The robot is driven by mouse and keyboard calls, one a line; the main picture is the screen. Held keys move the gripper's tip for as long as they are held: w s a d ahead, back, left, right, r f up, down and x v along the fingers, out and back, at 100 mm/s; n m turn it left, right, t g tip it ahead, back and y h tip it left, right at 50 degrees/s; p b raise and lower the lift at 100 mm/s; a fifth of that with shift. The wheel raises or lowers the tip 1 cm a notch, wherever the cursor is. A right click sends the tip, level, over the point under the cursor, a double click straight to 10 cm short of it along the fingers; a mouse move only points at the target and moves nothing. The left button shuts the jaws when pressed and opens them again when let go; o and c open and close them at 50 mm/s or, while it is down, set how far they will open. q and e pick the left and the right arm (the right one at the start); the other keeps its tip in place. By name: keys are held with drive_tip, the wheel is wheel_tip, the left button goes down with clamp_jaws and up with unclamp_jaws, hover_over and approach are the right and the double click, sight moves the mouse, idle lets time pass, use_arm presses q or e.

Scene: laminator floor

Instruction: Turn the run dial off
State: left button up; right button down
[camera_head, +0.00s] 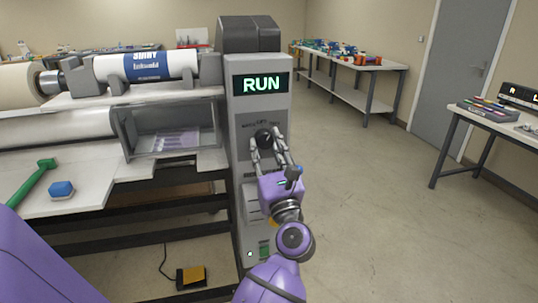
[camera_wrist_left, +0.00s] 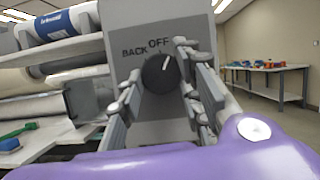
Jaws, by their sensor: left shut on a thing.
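The run dial (camera_head: 264,136) is a round black knob on the front of the grey control column (camera_head: 261,109), below a display (camera_head: 262,84) that reads RUN in green. My left gripper (camera_head: 267,144) is shut on the dial, a finger on each side. In the left wrist view, the dial (camera_wrist_left: 159,74) sits between the fingers of the gripper (camera_wrist_left: 159,88). Its white pointer tilts up and slightly right. The label OFF (camera_wrist_left: 158,43) is above the dial and BACK (camera_wrist_left: 133,51) is upper left. The right finger hides the label area on that side. My right gripper is not in view.
The laminator with its rollers (camera_head: 145,67) stands left of the column. A green-handled tool (camera_head: 35,182) and a blue block (camera_head: 61,189) lie on its front shelf. A yellow pedal (camera_head: 191,276) is on the floor below. Open floor lies right, with tables beyond.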

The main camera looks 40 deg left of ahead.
use_arm(q)
drive_tip(key=n+g+b, duration=0.1)
drive_tip(key=n, duration=0.1)
drive_tip(key=n+b, duration=0.1)
drive_tip(key=n, duration=0.1)
drive_tip(key=shift+f+g+y+b, duration=0.35)
drive_tip(key=shift+f+g+y, duration=0.05)
drive_tip(key=n+g+b, duration=0.1)
drive_tip(key=n+b, duration=0.1)
drive_tip(key=shift+w+n+y, duration=0.1)
drive_tip(key=shift+n+y, duration=0.2)
drive_tip(key=shift+n, duration=0.1)
drive_tip(key=shift+r+n+g+b, duration=0.15)
drive_tip(key=shift+n+g+b, duration=0.65)
drive_tip(key=shift+n, duration=0.1)
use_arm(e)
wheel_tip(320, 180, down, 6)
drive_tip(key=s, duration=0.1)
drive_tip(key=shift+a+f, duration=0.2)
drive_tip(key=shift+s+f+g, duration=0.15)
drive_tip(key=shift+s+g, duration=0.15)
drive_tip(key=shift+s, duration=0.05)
use_arm(q)
drive_tip(key=o, duration=0.9)
drive_tip(key=shift+o, duration=0.9)
drive_tip(key=shift+r, duration=0.1)
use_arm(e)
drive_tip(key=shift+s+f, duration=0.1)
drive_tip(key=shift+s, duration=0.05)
